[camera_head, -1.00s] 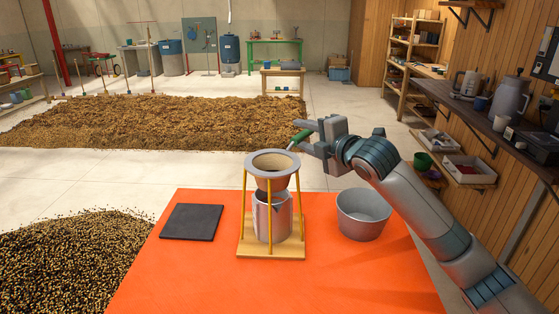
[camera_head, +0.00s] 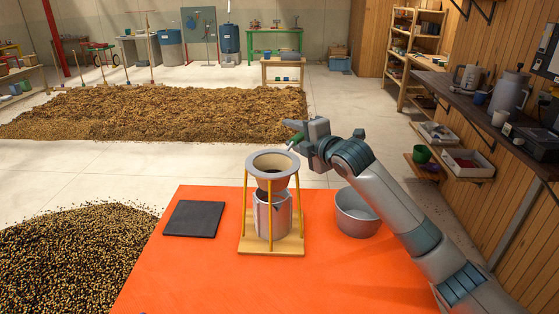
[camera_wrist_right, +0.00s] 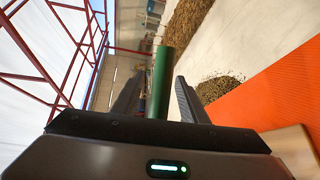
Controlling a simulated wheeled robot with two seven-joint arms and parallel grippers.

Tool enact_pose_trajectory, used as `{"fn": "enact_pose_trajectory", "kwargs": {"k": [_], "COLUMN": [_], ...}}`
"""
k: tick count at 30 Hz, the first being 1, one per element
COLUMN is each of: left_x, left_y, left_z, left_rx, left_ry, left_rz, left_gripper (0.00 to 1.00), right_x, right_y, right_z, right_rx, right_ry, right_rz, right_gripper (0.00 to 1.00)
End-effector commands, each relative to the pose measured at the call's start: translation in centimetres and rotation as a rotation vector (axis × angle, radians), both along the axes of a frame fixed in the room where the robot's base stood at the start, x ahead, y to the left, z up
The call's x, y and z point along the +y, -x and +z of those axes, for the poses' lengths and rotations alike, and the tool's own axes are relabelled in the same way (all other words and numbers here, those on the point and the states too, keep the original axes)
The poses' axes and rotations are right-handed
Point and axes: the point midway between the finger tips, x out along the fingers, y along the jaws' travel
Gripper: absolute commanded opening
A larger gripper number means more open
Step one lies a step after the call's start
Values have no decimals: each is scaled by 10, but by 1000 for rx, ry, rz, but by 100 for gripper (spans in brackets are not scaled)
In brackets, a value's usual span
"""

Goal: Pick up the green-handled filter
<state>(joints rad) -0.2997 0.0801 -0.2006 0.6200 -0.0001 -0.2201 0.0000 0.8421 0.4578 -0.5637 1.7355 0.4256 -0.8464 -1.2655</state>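My right gripper (camera_head: 296,131) is at the handle, above and right of the funnel. In the right wrist view the green handle (camera_wrist_right: 161,82) stands between the two fingers, with a gap visible at the right finger. The right gripper (camera_wrist_right: 157,88) is open around it. My left gripper is not in view.
A metal can (camera_head: 272,215) stands under the funnel on the wooden base (camera_head: 257,245). A grey metal bowl (camera_head: 355,221) is to the right, and a dark flat square (camera_head: 193,219) to the left, on the orange table (camera_head: 190,275). Beans lie heaped (camera_head: 75,250) at the left.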

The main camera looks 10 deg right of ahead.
Motion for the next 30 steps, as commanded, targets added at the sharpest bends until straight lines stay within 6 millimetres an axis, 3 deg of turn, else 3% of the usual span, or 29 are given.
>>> {"fn": "enact_pose_trajectory", "kwargs": {"k": [16,21,30], "left_x": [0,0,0], "left_y": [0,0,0], "left_z": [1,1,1], "left_rx": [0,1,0], "left_ry": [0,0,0], "left_rz": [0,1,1], "left_gripper": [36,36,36], "right_x": [1,1,1], "right_y": [-3,-3,-3], "right_z": [-1,-1,0], "right_rx": [0,0,-1], "right_ry": [0,0,0], "right_rz": [0,0,0], "right_gripper": [40,1,0]}}
